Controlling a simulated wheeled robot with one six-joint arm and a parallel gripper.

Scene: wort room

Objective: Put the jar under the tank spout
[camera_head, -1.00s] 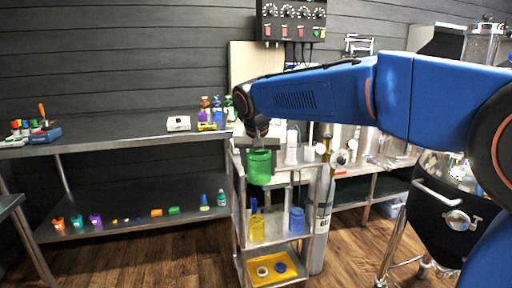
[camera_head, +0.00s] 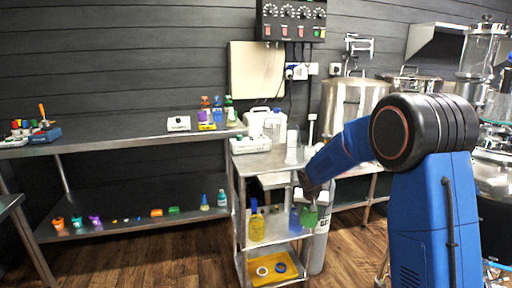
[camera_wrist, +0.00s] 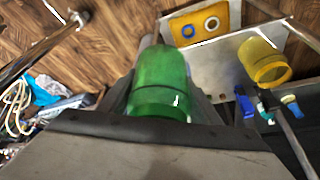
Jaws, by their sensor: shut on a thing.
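The jar is a green, see-through jar (camera_wrist: 161,85), and my gripper (camera_head: 309,197) is shut on it. In the wrist view the jar fills the space between the fingers. In the head view the jar (camera_head: 309,217) hangs low beside the right side of the small shelf cart, in front of a blue container. A large steel tank (camera_head: 352,103) stands on the back bench, partly behind my arm. I cannot make out its spout. More steel and glass vessels (camera_head: 482,50) stand at the right, partly hidden by my arm.
The shelf cart (camera_head: 240,201) holds a yellow bottle (camera_head: 256,224), a blue container (camera_head: 295,218) and, at the bottom, an orange tray (camera_head: 263,280) with two rings. A long steel table (camera_head: 120,133) stands at the left. Open wooden floor (camera_head: 150,262) lies in front of it.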

